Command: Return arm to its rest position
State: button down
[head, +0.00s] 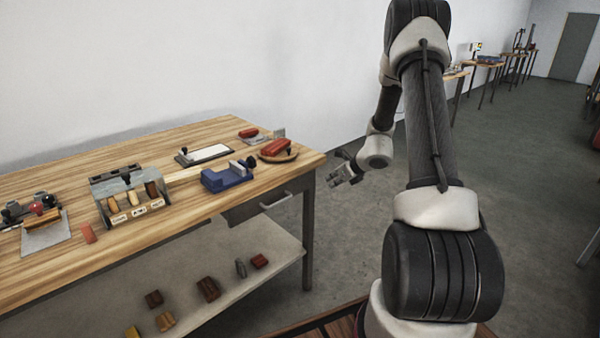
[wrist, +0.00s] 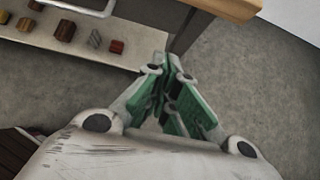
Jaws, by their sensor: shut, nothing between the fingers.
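My arm (head: 432,120) rises in front of the head camera and bends down to the left at its far end. My gripper (head: 345,170) hangs in free air just right of the workbench's right end, apart from it. In the wrist view my gripper (wrist: 176,76) has its green-padded fingers drawn together at the tips, with nothing held between them. The floor and a bench leg show beyond the fingers.
The wooden workbench (head: 200,215) carries a blue vise (head: 228,176), a labelled rack (head: 130,200), a round wooden dish (head: 278,153) and a clipboard-like board (head: 204,153). Several blocks lie on its lower shelf (head: 220,262). Grey floor (head: 345,240) lies open to the bench's right.

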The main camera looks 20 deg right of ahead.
jog(key=s+a+r+n+g+y, duration=0.2)
jog(key=s+a+n, duration=0.1)
jog(key=s+n, duration=0.45)
jog(key=s+a+r+n+g+y, duration=0.1)
jog(key=s+a+r+n+g, duration=0.25)
jog(key=s+n, duration=0.35)
jog(key=s+a+r+n+h, duration=0.2)
jog(key=s+r+n, duration=0.6)
jog(key=s+r, duration=0.4)
jog(key=s+a+r+n+t+h, duration=0.1)
jog(key=s+r+n+h, duration=0.3)
jog(key=s+r+n, duration=0.5)
jog(key=shift+s+a+r, duration=0.55)
jog(key=shift+s+r, duration=0.95)
jog(key=shift+r, duration=0.15)
jog(key=shift+n+t, duration=0.25)
